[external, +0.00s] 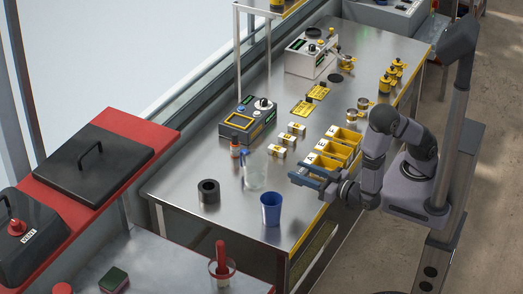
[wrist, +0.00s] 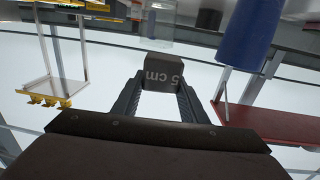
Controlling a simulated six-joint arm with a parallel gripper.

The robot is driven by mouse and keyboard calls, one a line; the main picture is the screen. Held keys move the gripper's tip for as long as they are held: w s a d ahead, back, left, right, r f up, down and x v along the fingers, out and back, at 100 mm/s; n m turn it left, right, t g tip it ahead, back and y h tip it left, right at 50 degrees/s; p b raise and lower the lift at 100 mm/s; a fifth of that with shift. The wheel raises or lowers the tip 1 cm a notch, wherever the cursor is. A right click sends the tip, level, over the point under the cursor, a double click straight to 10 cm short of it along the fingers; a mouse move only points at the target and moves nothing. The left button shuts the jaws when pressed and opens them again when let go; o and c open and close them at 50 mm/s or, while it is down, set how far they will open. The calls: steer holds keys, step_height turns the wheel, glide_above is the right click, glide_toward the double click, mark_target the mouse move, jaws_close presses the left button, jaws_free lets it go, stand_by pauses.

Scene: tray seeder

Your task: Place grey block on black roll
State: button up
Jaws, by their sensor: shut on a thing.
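My gripper (external: 303,174) is shut on the grey block (wrist: 160,72), which is marked "5 cm". In the wrist view the block sits between the two fingertips (wrist: 159,92). In the external view my gripper is near the front edge of the steel table, in front of the yellow bins, and the block is hard to make out there. The black roll (external: 208,190) stands upright on the table at the left, apart from my gripper, with a hole in its top. A dark shape at the top of the wrist view (wrist: 208,18) looks like the roll.
A blue cup (external: 271,208) and a clear jug (external: 254,175) stand between my gripper and the roll. Yellow bins (external: 331,148) are just behind my gripper. A black and yellow device (external: 247,122) stands farther back. Bare table lies around the roll.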

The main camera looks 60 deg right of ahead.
steer(key=shift+w+a+r, duration=0.1)
steer(key=shift+w+r, duration=0.2)
steer(key=shift+w, duration=0.15)
steer(key=w+d+n+y+p, duration=0.2)
steer(key=w+d+n+y, duration=0.15)
steer(key=w+d, duration=0.8)
steer(key=s+d+f+y, duration=0.1)
steer(key=s+d, duration=0.1)
steer(key=d, duration=0.3)
steer(key=s+d+f+y+b, duration=0.1)
steer(key=s+d, duration=0.2)
steer(key=d, duration=0.2)
steer(key=s+d+f+y+b, duration=0.1)
steer(key=s+d, duration=0.2)
steer(key=d, duration=0.2)
steer(key=shift+d+n+g, duration=0.2)
steer(key=shift+n+g, duration=0.15)
steer(key=shift+g, duration=0.05)
steer(key=shift+s+d+f, duration=0.1)
steer(key=shift+s+d, duration=0.15)
steer(key=shift+s, duration=0.35)
